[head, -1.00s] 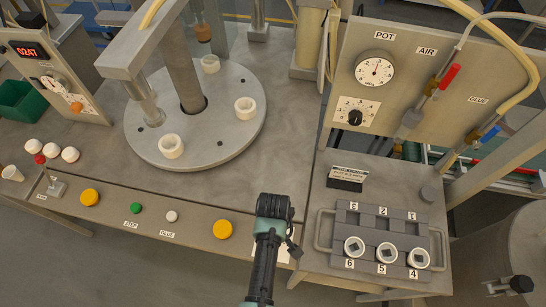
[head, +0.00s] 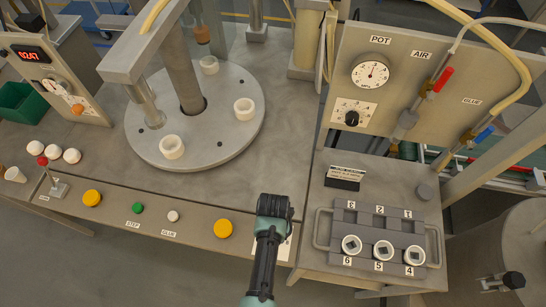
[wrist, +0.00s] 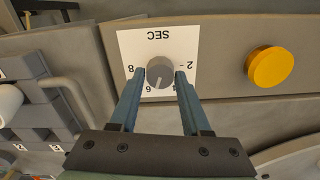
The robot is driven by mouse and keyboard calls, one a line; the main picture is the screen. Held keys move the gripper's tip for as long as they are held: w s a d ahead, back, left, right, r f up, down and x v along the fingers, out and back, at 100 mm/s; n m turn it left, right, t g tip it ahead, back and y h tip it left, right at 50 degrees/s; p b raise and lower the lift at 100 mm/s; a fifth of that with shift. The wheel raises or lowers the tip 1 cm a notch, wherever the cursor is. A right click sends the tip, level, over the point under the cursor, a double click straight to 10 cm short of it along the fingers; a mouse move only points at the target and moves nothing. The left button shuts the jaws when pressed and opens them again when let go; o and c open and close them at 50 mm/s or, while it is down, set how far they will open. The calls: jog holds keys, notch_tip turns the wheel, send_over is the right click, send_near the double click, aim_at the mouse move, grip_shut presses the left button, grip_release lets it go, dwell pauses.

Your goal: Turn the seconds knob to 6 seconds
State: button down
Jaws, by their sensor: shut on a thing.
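The seconds knob (wrist: 160,72) is a small round grey knob on a white plate (wrist: 128,42) marked SEC, seen upside down in the wrist view. My gripper (wrist: 160,75) is shut on the knob, one blue finger on each side. In the head view my gripper (head: 275,208) hides the knob, with only a plate edge showing.
A yellow button (wrist: 269,67) is right of the plate in the wrist view. In the head view, a grey rack (head: 380,250) with white round pieces stands right of my gripper.

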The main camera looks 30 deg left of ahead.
jog(key=shift+m, duration=0.8)
jog(key=shift+c, duration=1.9)
grip_release()
notch_tip(320, 180, up, 13)
jog(key=shift+b, duration=0.3)
